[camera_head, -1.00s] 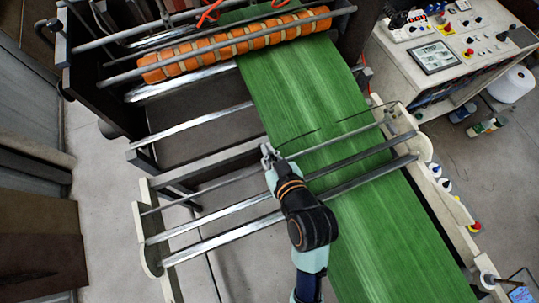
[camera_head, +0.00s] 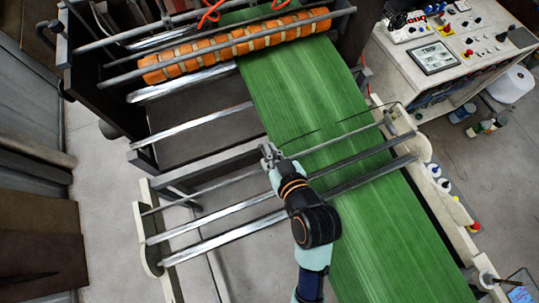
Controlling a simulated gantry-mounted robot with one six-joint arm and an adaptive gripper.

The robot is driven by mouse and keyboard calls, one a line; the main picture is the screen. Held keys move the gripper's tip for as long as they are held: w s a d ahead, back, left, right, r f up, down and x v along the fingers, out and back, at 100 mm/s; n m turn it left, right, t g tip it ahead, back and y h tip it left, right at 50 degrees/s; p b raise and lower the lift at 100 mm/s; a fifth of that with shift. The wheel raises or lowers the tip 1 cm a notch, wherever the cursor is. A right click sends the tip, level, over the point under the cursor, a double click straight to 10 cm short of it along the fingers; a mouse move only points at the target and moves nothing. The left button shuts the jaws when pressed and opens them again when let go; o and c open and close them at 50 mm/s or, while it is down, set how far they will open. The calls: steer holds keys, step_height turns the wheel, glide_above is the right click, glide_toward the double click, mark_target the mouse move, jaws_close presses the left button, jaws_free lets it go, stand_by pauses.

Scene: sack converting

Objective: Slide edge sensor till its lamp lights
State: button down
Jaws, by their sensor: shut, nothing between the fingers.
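My gripper (camera_head: 269,152) is at the left edge of the green web (camera_head: 310,130), over the thin cross rod (camera_head: 215,186). Its fingers are shut with nothing seen between them. The edge sensor and its lamp cannot be made out; the fingers and wrist cover that spot on the rod. I cannot tell whether the fingers touch anything there. The web runs from the orange-sleeved roller (camera_head: 235,43) down over the steel rollers to the bottom right.
Two steel rollers (camera_head: 215,238) cross below the gripper between pale side frames (camera_head: 151,240). A control desk (camera_head: 455,40) with a screen stands at top right. A small tablet (camera_head: 520,294) is at bottom right.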

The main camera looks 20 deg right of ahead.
steer(key=shift+d+p, duration=0.75)
steer(key=shift+d, duration=1.35)
stand_by(4.0)
steer(key=shift+a, duration=0.15)
steer(key=shift+a, duration=0.65)
step_height(320, 180, up, 9)
steer(key=p, duration=0.2)
stand_by(1.1)
